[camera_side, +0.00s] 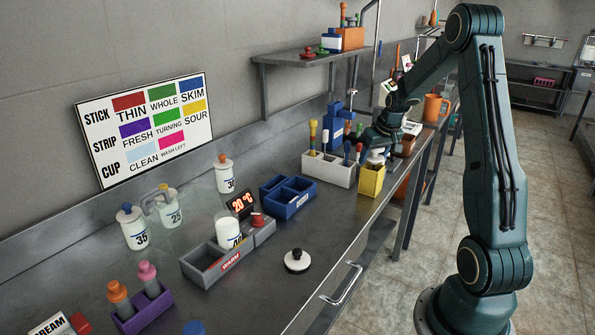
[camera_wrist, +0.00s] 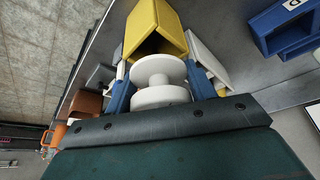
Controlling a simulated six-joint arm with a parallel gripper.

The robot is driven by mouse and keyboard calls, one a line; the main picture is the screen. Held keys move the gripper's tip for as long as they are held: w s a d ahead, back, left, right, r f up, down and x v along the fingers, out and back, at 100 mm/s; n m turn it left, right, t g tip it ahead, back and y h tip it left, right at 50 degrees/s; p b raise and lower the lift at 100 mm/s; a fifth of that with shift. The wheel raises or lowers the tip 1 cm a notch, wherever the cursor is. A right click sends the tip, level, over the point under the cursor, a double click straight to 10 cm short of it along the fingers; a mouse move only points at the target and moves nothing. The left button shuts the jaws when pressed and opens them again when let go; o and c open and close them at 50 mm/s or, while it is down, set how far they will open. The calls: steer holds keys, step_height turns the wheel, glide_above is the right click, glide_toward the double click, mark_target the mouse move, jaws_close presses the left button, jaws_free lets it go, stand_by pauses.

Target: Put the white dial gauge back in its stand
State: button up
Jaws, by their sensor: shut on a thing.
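The white dial gauge (camera_wrist: 158,70) shows in the wrist view as a round, spool-like white body between my blue fingertips. My gripper (camera_wrist: 162,88) is shut on it. Its dial face is not visible. A yellow open-topped box (camera_wrist: 152,22), which looks like the stand, lies just beyond the gauge with its dark opening facing it. In the side view the gauge (camera_side: 376,156) is at the top of the yellow box (camera_side: 371,182), under my gripper (camera_side: 377,146). I cannot tell whether it touches the box or sits partly inside.
A white rack (camera_side: 328,168) with several coloured tools stands just left of the yellow box. A blue tray (camera_side: 288,196), a grey tray (camera_side: 213,264) and a white disc with a black knob (camera_side: 297,260) are on the bench. The bench's front edge is close to the yellow box.

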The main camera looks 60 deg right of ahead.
steer(key=shift+f, duration=0.7)
steer(key=o, duration=1.1)
steer(key=shift+a, duration=0.1)
steer(key=shift+a+f, duration=0.1)
steer(key=shift+w+r, duration=0.1)
steer(key=shift+r, duration=0.35)
steer(key=v, duration=1.2)
steer(key=shift+r, duration=0.35)
